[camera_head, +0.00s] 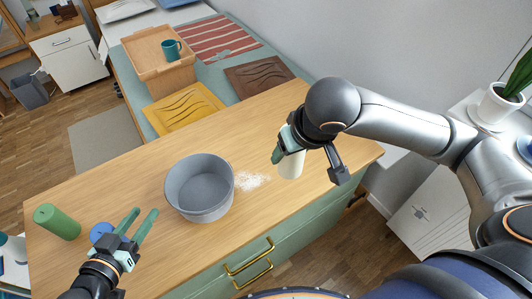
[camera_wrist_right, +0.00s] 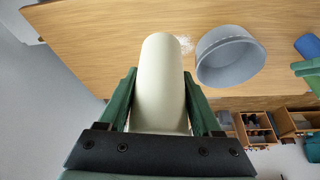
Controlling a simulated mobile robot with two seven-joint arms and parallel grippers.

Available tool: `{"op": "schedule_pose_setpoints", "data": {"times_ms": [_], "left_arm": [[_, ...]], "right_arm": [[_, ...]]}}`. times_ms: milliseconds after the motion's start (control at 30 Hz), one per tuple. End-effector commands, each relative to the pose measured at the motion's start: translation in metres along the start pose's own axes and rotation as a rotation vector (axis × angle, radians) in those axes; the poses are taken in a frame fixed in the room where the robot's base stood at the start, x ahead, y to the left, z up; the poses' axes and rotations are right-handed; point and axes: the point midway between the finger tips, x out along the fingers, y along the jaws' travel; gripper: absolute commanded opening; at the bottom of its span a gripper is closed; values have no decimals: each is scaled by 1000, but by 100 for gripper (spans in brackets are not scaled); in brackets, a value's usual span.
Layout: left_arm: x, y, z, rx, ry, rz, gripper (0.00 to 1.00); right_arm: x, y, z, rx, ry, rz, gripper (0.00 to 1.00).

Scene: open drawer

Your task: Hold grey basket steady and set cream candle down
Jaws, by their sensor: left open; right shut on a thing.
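The grey basket (camera_head: 200,200) stands empty and upright on the wooden counter, and it also shows in the right wrist view (camera_wrist_right: 228,60). The cream candle (camera_head: 291,164) is held in my right gripper (camera_head: 284,150), to the right of the basket. In the right wrist view the candle (camera_wrist_right: 159,85) is between the two green fingers (camera_wrist_right: 160,110); whether its base touches the counter I cannot tell. My left gripper (camera_head: 136,226) is open and empty, a little left of the basket and apart from it.
A green cylinder (camera_head: 57,222) and a blue round thing (camera_head: 101,232) are at the counter's left, near my left gripper. White powder (camera_head: 250,181) lies right of the basket. A yellow board (camera_head: 184,108) and a brown board (camera_head: 258,76) lie behind.

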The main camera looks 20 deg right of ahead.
Motion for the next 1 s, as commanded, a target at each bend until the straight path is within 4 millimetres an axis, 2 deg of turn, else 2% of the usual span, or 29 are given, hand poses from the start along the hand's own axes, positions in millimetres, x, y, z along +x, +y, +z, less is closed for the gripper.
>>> {"op": "schedule_pose_setpoints", "data": {"times_ms": [167, 400, 500, 600, 800, 1000], "left_arm": [[0, 0, 0, 0, 0, -1, 45], [0, 0, 0, -1, 0, -1, 45], [0, 0, 0, -1, 0, -1, 45], [0, 0, 0, -1, 0, -1, 45], [0, 0, 0, -1, 0, -1, 45], [11, -1, 0, -3, 1, -2, 45]], "right_arm": [[11, -40, -25, -140, 6, -64, 0], [22, -136, -73, -493, 9, -206, 0], [23, -171, -87, -616, 8, -257, 0], [22, -196, -97, -711, 7, -294, 0], [20, -223, -107, -814, 5, -337, 0], [20, -228, -108, -835, 3, -346, 0]]}}
